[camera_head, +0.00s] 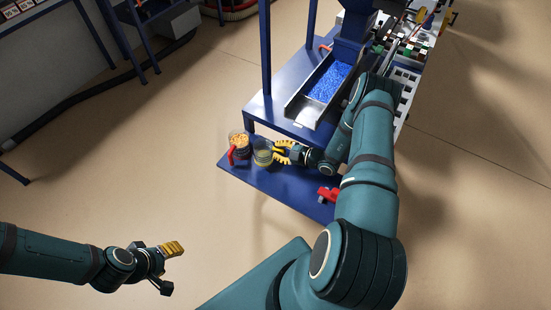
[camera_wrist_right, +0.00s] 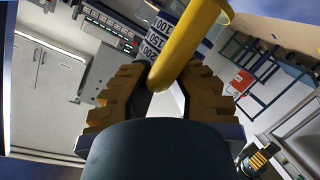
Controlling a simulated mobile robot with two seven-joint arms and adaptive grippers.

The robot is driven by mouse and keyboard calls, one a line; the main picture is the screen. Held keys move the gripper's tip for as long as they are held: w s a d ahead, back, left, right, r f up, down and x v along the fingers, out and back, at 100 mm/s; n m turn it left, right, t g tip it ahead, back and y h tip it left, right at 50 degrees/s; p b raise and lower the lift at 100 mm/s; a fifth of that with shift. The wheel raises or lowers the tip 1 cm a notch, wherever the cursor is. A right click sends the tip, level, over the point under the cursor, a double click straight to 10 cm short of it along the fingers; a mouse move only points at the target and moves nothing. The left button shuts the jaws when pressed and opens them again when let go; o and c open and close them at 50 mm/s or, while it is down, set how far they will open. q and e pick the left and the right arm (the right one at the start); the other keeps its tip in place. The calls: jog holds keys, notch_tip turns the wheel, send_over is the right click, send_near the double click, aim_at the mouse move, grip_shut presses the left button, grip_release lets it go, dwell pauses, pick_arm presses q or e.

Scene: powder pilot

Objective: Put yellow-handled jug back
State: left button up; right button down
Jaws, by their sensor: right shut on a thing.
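The yellow-handled jug (camera_head: 263,158) is a clear jug at the front left of the low blue shelf, with a little yellowish content low in it. My right gripper (camera_head: 284,152) reaches it from the right and is shut on its handle. In the right wrist view the yellow handle (camera_wrist_right: 183,50) runs between the two ribbed fingers. I cannot tell whether the jug's base touches the shelf. My left gripper (camera_head: 170,268) hangs over the floor at lower left, fingers apart and empty.
A clear jug with orange content (camera_head: 238,141) and a red handle stands just left of the yellow-handled jug. A red object (camera_head: 328,194) lies further right on the blue shelf (camera_head: 290,190). Above is a blue table with a metal trough of blue granules (camera_head: 329,82).

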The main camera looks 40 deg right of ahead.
jog(key=shift+f+b, duration=0.55)
jog(key=shift+f, duration=1.6)
jog(key=shift+f, duration=0.1)
jog(key=c, duration=1.1)
grip_release()
jog(key=shift+o, duration=0.2)
